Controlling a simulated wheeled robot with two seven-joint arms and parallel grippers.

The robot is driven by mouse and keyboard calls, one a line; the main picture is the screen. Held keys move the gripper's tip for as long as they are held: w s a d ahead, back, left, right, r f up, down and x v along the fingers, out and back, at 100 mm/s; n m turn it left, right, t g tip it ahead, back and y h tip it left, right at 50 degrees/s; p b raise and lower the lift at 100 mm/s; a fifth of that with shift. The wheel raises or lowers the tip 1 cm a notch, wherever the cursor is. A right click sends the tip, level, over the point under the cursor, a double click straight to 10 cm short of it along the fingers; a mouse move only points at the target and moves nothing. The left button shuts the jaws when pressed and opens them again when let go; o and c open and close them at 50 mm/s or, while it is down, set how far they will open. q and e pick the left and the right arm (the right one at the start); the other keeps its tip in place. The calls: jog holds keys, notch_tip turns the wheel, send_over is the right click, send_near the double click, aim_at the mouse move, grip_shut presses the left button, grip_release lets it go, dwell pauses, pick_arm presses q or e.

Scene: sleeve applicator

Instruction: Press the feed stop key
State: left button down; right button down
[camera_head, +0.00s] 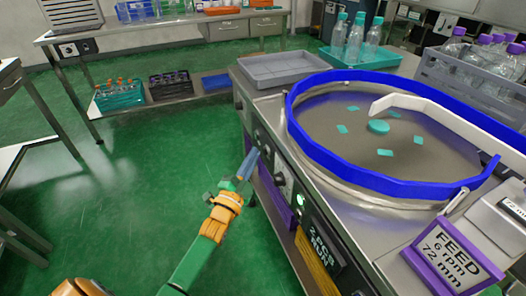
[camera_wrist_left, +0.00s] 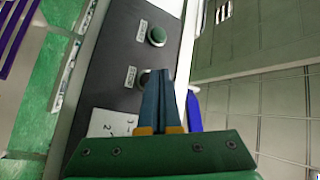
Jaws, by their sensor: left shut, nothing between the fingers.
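The dark control panel (camera_head: 270,150) is on the front side of the steel machine. In the left wrist view the panel (camera_wrist_left: 105,75) carries a round greenish key (camera_wrist_left: 157,37) with a small white label. A second round key (camera_wrist_left: 144,78) sits below it, partly hidden behind my fingers. The labels are too small to read, so I cannot tell which is the feed stop key. My left gripper (camera_head: 253,152) is shut and empty, its blue fingers pointing at the panel. In the left wrist view its fingertips (camera_wrist_left: 159,71) overlap the lower key; contact cannot be told.
A round turntable with a blue rim (camera_head: 340,172) holds several teal pieces on top of the machine. A grey tray (camera_head: 285,68) lies behind it. A purple-framed sign (camera_head: 452,258) reads "FEED 6 rpm 72 mm". A lit green lamp (camera_head: 300,199) is on the front.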

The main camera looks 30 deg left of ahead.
pick_arm(q)
jog(key=shift+w+d, duration=0.35)
jog(key=shift+w, duration=0.05)
dwell(0.8)
jog(key=shift+s+a, duration=0.1)
jog(key=shift+s, duration=0.05)
jog(key=shift+s+a, duration=0.4)
jog(key=shift+s, duration=0.1)
jog(key=shift+s+a+p, duration=1)
jog(key=shift+s+a, duration=0.65)
jog(key=shift+s, duration=0.25)
